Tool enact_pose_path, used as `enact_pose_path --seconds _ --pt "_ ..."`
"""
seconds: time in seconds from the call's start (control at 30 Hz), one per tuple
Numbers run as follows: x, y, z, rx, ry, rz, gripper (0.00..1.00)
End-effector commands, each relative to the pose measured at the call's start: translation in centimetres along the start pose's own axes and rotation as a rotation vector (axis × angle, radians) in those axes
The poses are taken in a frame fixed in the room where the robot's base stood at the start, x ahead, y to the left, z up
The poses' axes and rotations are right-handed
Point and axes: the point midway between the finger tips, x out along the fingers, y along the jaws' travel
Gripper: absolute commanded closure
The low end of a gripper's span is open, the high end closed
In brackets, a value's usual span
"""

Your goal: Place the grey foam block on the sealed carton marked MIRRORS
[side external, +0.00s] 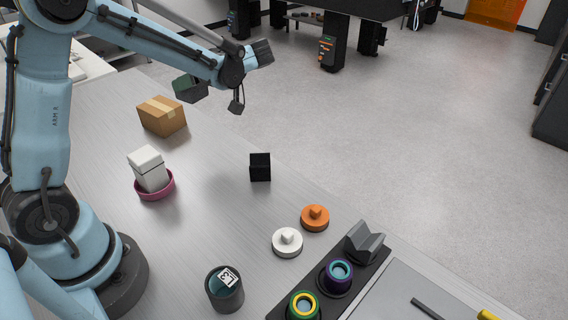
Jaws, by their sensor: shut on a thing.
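My gripper (238,100) hangs below the wrist at the end of my blue arm, high in the side external view. It is shut on a small dark grey piece, which I take for the grey foam block; fingers and block are hard to tell apart at this size. The tan carton (162,117), closed with a pale tape strip, sits on the bench to the lower left of my gripper. No MIRRORS lettering is legible on it. Its top is bare, and the gripper is apart from it.
A dark greenish box (190,89) shows behind the carton, under my forearm. A white block (148,168) stands in a pink dish (155,188).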

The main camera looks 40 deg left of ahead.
Motion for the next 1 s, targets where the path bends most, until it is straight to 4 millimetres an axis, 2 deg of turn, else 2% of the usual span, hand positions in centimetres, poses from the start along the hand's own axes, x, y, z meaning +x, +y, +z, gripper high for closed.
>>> enact_pose_path --seconds 0.1,0.2,0.33,0.47,0.8,1.0 --pt "1.1 0.5 -2.8 -0.044 -0.021 -0.075 0.59" --pt "1.8 0.6 -4.5 -0.072 -0.034 -0.119 0.59" --pt "2.4 0.6 -5.8 -0.091 -0.043 -0.152 0.59" --pt "3.8 0.6 -6.1 -0.099 -0.046 -0.164 0.59" --pt "11.8 1.0 -5.6 -0.099 -0.047 -0.165 0.59" --pt "15.2 1.3 -5.4 -0.097 -0.046 -0.162 0.59"
